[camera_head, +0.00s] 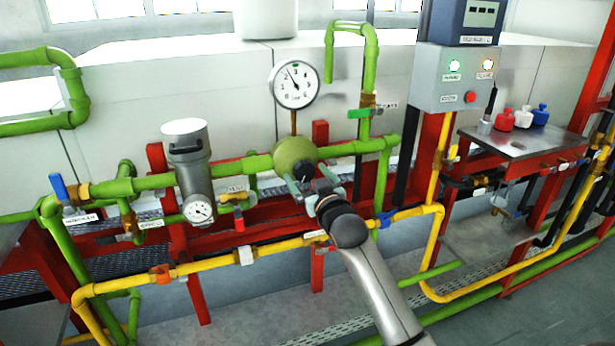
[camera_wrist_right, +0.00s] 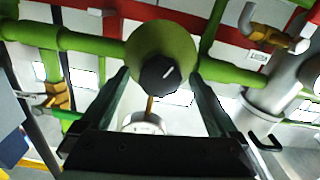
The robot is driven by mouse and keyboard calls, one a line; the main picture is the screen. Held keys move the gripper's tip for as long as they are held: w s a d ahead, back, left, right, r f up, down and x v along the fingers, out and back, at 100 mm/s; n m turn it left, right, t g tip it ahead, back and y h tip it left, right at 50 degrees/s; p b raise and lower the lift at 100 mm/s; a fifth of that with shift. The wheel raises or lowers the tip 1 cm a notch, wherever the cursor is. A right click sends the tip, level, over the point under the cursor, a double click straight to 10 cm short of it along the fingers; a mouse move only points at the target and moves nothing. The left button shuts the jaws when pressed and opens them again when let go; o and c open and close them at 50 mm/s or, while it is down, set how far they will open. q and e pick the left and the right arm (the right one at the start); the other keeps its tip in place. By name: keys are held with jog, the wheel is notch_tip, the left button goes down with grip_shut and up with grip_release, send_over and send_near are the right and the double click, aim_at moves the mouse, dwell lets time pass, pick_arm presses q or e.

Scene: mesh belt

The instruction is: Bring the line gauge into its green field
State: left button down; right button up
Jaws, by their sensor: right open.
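My right gripper (camera_head: 311,181) is open in front of the knob, one finger to each side. In the wrist view its fingertips (camera_wrist_right: 160,80) flank the knob without visible contact. My left gripper is out of view.
A grey filter housing (camera_head: 193,165) with a small dial (camera_head: 199,211) stands left of the regulator. Blue (camera_head: 63,190) and green (camera_head: 358,114) valve handles sit on the green pipes. A yellow pipe (camera_head: 205,263) runs below. A grey control box (camera_head: 455,80) is at the right.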

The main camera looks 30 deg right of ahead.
jog(key=c, duration=1.4)
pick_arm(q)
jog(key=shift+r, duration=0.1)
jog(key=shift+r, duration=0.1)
